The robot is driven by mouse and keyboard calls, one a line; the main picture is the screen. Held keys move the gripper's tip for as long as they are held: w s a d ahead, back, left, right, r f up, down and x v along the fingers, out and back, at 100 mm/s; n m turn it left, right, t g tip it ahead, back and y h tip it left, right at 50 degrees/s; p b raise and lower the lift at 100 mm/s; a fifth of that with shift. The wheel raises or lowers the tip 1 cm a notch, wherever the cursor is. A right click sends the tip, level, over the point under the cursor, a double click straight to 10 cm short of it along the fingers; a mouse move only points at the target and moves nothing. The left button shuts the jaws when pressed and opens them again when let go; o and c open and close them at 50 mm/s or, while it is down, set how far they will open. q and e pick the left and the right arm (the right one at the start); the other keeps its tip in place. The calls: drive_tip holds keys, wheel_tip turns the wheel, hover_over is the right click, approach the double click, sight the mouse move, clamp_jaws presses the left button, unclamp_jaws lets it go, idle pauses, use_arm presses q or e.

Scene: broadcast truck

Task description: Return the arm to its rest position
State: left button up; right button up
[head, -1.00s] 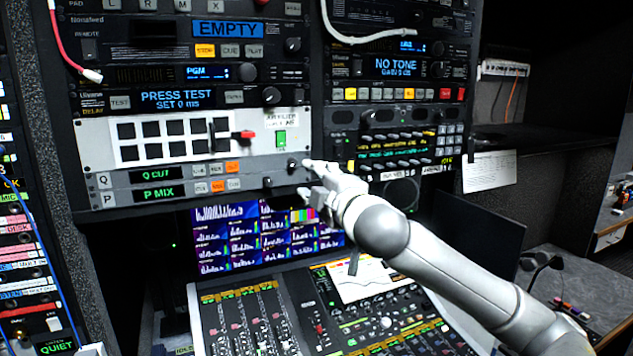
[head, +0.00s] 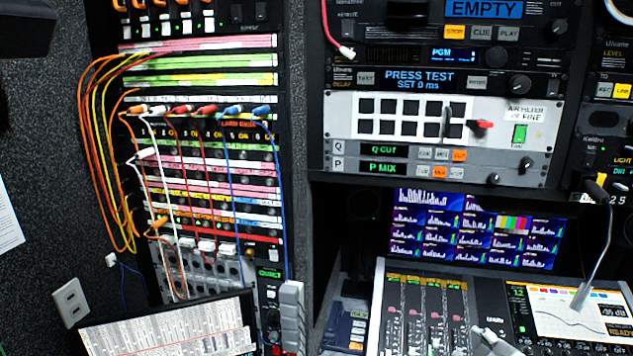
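My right gripper (head: 494,342) shows only as a small pale grey piece at the bottom edge, in front of the mixing console (head: 440,325). Its fingers are too cut off to tell whether they are open or shut. The rest of the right arm is out of view. My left gripper and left arm are not in view.
A patch bay (head: 205,80) with looped coloured cables (head: 100,160) fills the left. A multiview screen (head: 475,228) sits above the console. A gooseneck microphone (head: 603,245) rises at the right. A tilted display (head: 170,335) stands at lower left.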

drive_tip(key=s+a+f+m+g+y, duration=0.1)
drive_tip(key=s+a+f+m+g, duration=0.35)
drive_tip(key=s+f, duration=0.7)
drive_tip(key=s+a+f+m+g+y, duration=0.1)
drive_tip(key=s+a+f+m+g, duration=0.3)
drive_tip(key=s+f, duration=0.75)
drive_tip(key=s+f+n+b, duration=0.3)
drive_tip(key=f+b, duration=0.5)
drive_tip(key=f, duration=2.2)
drive_tip(key=s+d+f+g+b, duration=0.1)
drive_tip(key=s+f+b, duration=0.2)
drive_tip(key=s+f, duration=0.6)
drive_tip(key=s+d+f+m+g+b, duration=0.1)
drive_tip(key=s+f+b, duration=0.2)
drive_tip(key=s+f, duration=0.6)
wheel_tip(320, 180, down, 5)
drive_tip(key=shift+s+d, duration=0.2)
